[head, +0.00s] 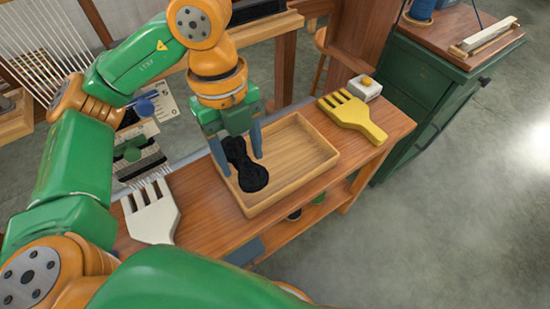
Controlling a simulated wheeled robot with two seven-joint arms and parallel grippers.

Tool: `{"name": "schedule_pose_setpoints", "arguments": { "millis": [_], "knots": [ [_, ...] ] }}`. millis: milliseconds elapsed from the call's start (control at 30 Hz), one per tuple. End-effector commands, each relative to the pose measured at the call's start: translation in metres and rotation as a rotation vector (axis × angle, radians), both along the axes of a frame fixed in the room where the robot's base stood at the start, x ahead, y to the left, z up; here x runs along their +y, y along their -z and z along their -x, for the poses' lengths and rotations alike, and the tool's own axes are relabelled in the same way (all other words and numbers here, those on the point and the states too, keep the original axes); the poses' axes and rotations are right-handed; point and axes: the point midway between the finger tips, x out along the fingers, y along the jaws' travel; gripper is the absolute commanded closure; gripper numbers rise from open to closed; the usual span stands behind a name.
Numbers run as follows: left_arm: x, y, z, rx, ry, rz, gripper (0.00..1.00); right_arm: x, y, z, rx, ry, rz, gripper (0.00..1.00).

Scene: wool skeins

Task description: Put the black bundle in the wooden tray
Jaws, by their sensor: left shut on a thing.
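The black bundle (253,179) is a dark, twisted skein, narrow in the middle with rounded ends. My left gripper (240,162) points down over the wooden tray and is shut on the bundle, one blue-grey finger on each side. The wooden tray (297,150) is a shallow light-brown rectangular box on the bench. The bundle shows over the left part of its interior; I cannot tell whether it touches the tray floor. The rest of the tray looks empty. My right gripper is not in view.
On the wooden bench (195,192), a white comb-like tool (152,215) lies left of the tray and a yellow one (354,115) lies right. A green cabinet (425,85) stands at the right.

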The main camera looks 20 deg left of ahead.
Motion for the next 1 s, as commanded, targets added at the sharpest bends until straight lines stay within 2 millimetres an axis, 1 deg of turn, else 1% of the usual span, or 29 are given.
{"name": "schedule_pose_setpoints", "arguments": {
  "millis": [33, 133, 200, 333, 500, 667, 967, 1000],
  "knots": [
    [-0.006, 0.007, -0.014, 0.008, 0.0, 0.004, 0.92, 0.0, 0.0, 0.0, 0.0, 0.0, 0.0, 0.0],
    [-0.017, 0.024, -0.046, 0.008, 0.002, 0.001, 0.92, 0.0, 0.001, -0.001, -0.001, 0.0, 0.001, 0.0],
    [-0.02, 0.046, -0.06, 0.008, 0.003, -0.001, 0.92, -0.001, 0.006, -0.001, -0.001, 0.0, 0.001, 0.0],
    [-0.026, 0.066, -0.078, 0.003, 0.002, -0.002, 0.92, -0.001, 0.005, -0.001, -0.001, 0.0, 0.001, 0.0],
    [-0.029, 0.079, -0.089, 0.002, 0.003, 0.0, 0.92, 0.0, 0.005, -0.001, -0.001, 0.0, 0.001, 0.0],
    [-0.029, 0.109, -0.089, 0.002, 0.003, -0.002, 0.92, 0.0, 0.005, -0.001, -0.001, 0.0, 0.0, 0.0],
    [-0.029, 0.113, -0.09, -0.002, 0.003, 0.0, 0.92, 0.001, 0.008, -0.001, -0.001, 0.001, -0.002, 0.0],
    [-0.029, 0.113, -0.09, -0.002, 0.003, -0.001, 0.34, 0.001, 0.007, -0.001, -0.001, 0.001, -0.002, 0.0]
  ]
}}
